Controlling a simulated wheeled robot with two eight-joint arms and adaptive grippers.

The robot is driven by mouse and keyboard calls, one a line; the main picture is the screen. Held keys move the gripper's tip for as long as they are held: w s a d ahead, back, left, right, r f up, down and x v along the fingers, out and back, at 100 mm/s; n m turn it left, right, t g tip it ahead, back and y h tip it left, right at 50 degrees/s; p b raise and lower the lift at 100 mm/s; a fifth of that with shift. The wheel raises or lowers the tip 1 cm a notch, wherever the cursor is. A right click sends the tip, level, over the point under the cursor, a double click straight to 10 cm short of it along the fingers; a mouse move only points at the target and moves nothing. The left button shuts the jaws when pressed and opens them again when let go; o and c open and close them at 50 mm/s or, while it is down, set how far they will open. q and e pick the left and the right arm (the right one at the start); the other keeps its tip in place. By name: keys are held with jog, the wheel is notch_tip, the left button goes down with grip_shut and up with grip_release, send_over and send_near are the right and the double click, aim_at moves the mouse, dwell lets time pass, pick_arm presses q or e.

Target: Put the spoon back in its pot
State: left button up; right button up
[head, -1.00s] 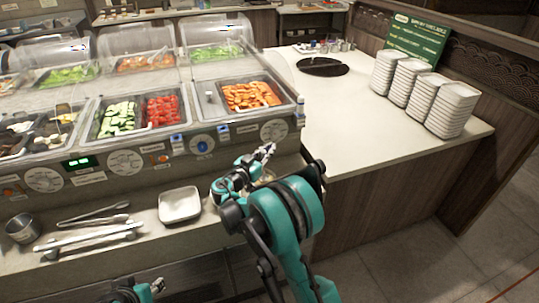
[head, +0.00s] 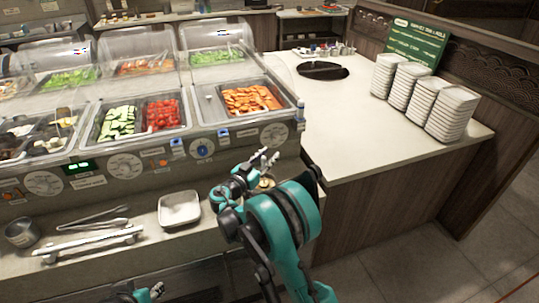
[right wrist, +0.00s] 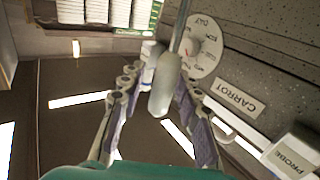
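My right gripper (head: 268,157) points away from me over the ledge in front of the carrot pan. In the right wrist view its two fingers (right wrist: 160,78) stand apart and look open. The spoon's pale, thick handle end (right wrist: 164,92) is between them, with gaps seeming to show at its sides. Its thin shaft runs out of the picture's top edge, so the bowl is hidden. A small golden pot (head: 266,183) stands on the ledge just below the gripper, partly hidden by my arm. My left gripper (head: 152,292) is barely in view at the bottom edge.
A white square dish (head: 179,209), tongs (head: 93,218) and a metal cup (head: 21,232) stand on the ledge to the left. The pan of carrots (head: 252,99) is behind the control panel. Plate stacks (head: 450,115) stand on the right counter (head: 350,125).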

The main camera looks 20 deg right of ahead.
jog(key=p+v, duration=0.2)
jog(key=v, duration=0.9)
jog(key=s+d+r+n+g+y, duration=0.4)
jog(key=s+d+y, duration=0.4)
jog(key=s, duration=0.4)
jog(key=s+a+f+n+y, duration=0.1)
jog(key=s+a+n+y, duration=0.1)
jog(key=s, duration=0.7)
jog(key=s+a+f+n+y, duration=0.1)
jog(key=s+n+y, duration=0.3)
jog(key=s, duration=0.5)
jog(key=shift+a+f, duration=0.3)
jog(key=shift+a, duration=0.5)
